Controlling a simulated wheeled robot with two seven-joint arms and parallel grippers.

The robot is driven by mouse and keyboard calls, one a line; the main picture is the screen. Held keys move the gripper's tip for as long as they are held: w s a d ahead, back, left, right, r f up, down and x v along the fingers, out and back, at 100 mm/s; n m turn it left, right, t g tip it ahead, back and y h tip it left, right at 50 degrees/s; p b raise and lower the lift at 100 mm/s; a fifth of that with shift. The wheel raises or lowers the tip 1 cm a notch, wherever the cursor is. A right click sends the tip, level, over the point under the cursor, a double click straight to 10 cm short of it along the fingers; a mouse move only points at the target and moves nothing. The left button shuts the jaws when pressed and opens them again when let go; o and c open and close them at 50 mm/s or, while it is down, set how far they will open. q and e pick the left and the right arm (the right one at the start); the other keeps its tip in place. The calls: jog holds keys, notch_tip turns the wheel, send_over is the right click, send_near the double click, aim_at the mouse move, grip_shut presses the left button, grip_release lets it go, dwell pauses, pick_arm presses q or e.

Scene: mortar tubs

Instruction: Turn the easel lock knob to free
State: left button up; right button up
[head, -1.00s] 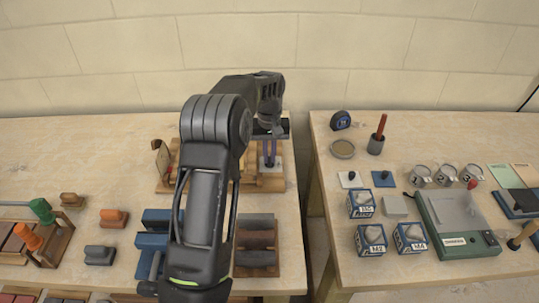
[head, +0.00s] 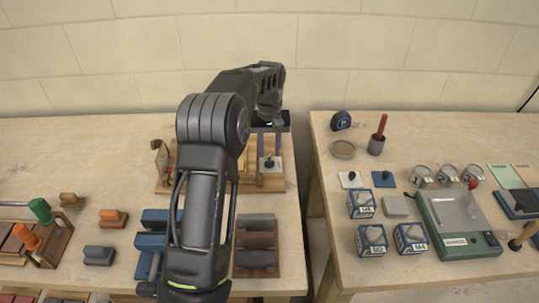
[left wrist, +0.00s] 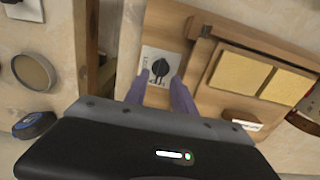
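The easel lock knob (head: 269,162) is a small dark knob on a pale square plate (head: 277,172), at the right end of the wooden easel (head: 245,183) on the left table. In the left wrist view the dark knob (left wrist: 160,68) stands out on its plate (left wrist: 148,54); small marks on the plate are too fine to read. My left gripper (head: 269,153) is above the knob, its two purple fingers spread and apart. In the left wrist view the fingers (left wrist: 160,78) lie either side of the knob's near end, with no visible contact. My right gripper is not in view.
Yellow sheets (left wrist: 258,78) lie on the easel board beside a wooden rail. A gap separates the left table from the right one, which holds a tape measure (head: 341,120), a round dish (head: 343,149), blue boxes and a green scale (head: 460,228).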

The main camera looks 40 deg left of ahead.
aim_at(270, 158)
pick_arm(q)
notch_tip(270, 158, up, 5)
jog(key=shift+r, duration=0.1)
dwell(0.7)
